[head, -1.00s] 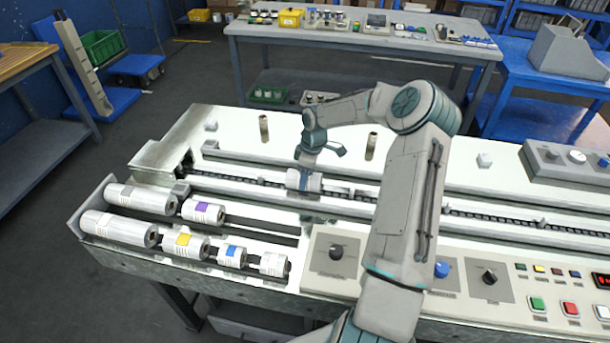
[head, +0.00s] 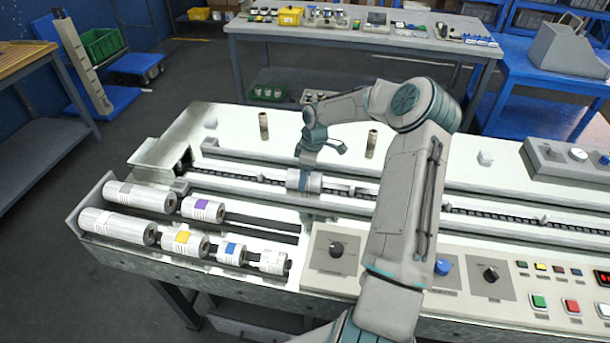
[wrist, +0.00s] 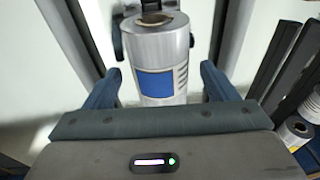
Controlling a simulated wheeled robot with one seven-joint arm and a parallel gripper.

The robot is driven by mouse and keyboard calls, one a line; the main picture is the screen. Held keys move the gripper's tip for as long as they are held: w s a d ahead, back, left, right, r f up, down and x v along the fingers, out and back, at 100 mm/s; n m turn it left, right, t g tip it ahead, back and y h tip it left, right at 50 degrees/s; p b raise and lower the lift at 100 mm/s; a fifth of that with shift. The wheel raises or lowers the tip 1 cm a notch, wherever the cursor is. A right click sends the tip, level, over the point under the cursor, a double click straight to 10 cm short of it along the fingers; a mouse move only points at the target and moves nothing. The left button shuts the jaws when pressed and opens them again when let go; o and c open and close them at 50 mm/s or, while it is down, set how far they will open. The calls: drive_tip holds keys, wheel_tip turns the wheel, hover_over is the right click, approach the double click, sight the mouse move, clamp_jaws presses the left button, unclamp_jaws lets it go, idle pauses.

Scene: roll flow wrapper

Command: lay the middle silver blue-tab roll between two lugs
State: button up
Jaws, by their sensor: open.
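A silver roll with a blue tab (wrist: 155,82) lies on the chain channel of the machine. It also shows in the head view (head: 312,183), below my gripper (head: 303,172). In the wrist view, my gripper (wrist: 160,92) has its two fingers spread, one on each side of the roll, with visible gaps. The chain conveyor (head: 400,197) runs left to right, with small light lugs such as one to the right (head: 543,220). Which lugs flank the roll is hard to tell at this size.
A tray (head: 97,197) at the front left holds several silver rolls with purple, yellow, blue and white tabs. Two brown posts (head: 264,126) (head: 371,144) stand behind the channel. A control panel (head: 334,262) lies to the right of the tray.

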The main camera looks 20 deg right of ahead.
wheel_tip(320, 180, up, 13)
drive_tip(key=d+b, duration=0.1)
drive_tip(key=d, duration=0.1)
drive_tip(key=shift+d+f, duration=0.1)
idle(0.5)
